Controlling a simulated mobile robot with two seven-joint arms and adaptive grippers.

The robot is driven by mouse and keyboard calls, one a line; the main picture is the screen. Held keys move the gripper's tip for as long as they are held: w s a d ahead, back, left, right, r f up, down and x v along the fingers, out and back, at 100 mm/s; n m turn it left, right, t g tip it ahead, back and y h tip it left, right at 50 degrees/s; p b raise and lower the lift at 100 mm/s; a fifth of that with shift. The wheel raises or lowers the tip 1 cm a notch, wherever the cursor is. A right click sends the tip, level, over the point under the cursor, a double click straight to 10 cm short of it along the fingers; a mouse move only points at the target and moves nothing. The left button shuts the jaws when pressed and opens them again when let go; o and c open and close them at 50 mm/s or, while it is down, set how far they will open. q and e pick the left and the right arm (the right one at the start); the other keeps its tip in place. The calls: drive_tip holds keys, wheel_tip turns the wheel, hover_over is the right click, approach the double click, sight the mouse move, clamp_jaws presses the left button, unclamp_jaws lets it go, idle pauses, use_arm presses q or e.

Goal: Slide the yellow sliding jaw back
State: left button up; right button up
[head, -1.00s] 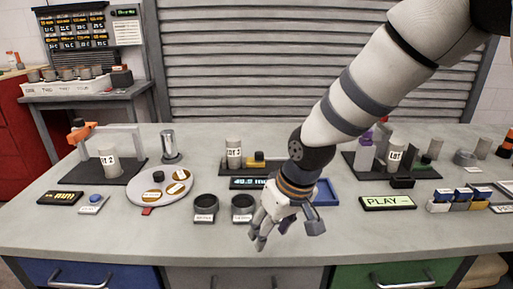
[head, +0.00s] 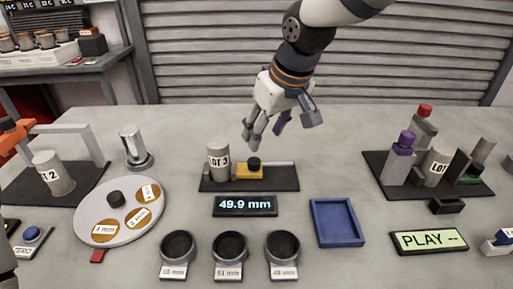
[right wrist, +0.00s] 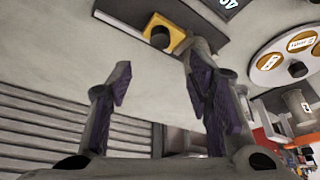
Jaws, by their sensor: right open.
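The yellow sliding jaw (head: 249,171) with a black knob (head: 254,162) sits on a dark base (head: 285,184) at the middle of the table. Its left side is close against the grey LOT 3 cylinder (head: 219,161); I cannot tell whether they touch. A display (head: 245,205) in front reads 49.9 mm. My right gripper (head: 262,146) is open and empty, above and behind the jaw, apart from it. In the right wrist view the open fingers (right wrist: 158,85) show with the yellow jaw (right wrist: 162,36) beyond them. My left gripper is out of view.
A round grey dish (head: 90,226) with labelled discs lies left. Several black cups (head: 230,247) stand in front. A blue tray (head: 357,222) lies front right. The table behind the base is clear.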

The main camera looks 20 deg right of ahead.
sight(254, 160)
drive_tip(key=x, duration=0.4)
drive_tip(key=b+x, duration=0.1)
drive_tip(key=x, duration=0.4)
drive_tip(key=shift+s+f, duration=0.1)
drive_tip(key=shift+s, duration=0.15)
drive_tip(key=shift+w+f, duration=0.35)
drive_tip(key=shift+f, duration=0.15)
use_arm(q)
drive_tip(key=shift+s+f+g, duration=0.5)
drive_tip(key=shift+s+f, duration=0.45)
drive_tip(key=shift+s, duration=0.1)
